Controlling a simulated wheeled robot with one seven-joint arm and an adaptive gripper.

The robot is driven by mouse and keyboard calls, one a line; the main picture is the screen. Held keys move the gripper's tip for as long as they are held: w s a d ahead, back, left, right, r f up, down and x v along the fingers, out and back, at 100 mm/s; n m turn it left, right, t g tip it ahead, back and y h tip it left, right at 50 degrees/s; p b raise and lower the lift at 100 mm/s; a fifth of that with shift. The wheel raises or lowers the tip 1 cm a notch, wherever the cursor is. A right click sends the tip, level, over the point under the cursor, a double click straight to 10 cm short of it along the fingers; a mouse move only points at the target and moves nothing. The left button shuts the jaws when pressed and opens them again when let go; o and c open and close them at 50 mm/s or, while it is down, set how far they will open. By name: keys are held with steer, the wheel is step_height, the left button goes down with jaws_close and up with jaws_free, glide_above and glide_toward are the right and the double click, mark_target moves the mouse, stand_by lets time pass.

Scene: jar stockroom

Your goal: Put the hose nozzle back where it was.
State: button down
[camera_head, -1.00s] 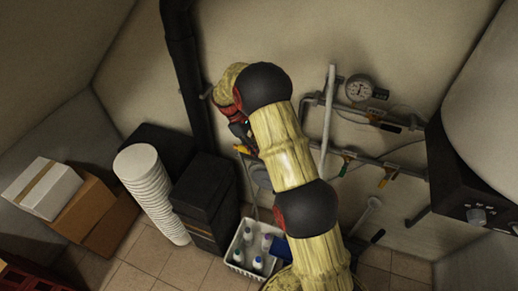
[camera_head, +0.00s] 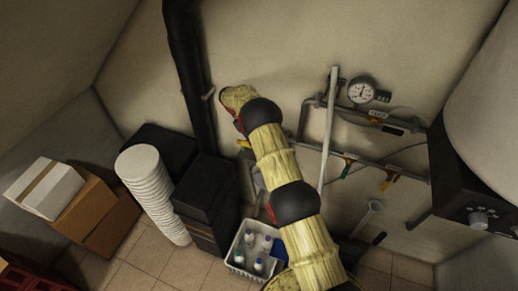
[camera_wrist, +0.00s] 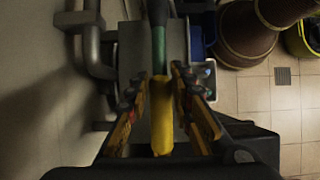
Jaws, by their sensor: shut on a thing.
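The hose nozzle (camera_wrist: 162,120) is yellow and sits lengthwise between the two fingers of my gripper (camera_wrist: 161,80) in the wrist view. The fingers are shut on it from both sides. A green collar (camera_wrist: 158,48) joins it to a dark hose at the top of the wrist view. In the head view my arm hides most of the gripper. A small yellow piece (camera_head: 244,143) shows left of my arm, perhaps the nozzle's end; I cannot tell for sure.
Wall pipes with a gauge (camera_head: 361,90) are at the right. A small hook (camera_head: 209,94) projects beside the black pipe (camera_head: 190,80). Below are black boxes (camera_head: 204,190), a stack of white buckets (camera_head: 150,185) and a crate of bottles (camera_head: 236,257). Cartons (camera_head: 95,212) stand left.

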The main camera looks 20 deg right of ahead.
steer(key=shift+w+f, duration=0.1)
steer(key=shift+f, duration=1.6)
steer(key=shift+f, duration=0.15)
steer(key=c, duration=1.6)
jaws_free()
steer(key=shift+o, duration=0.2)
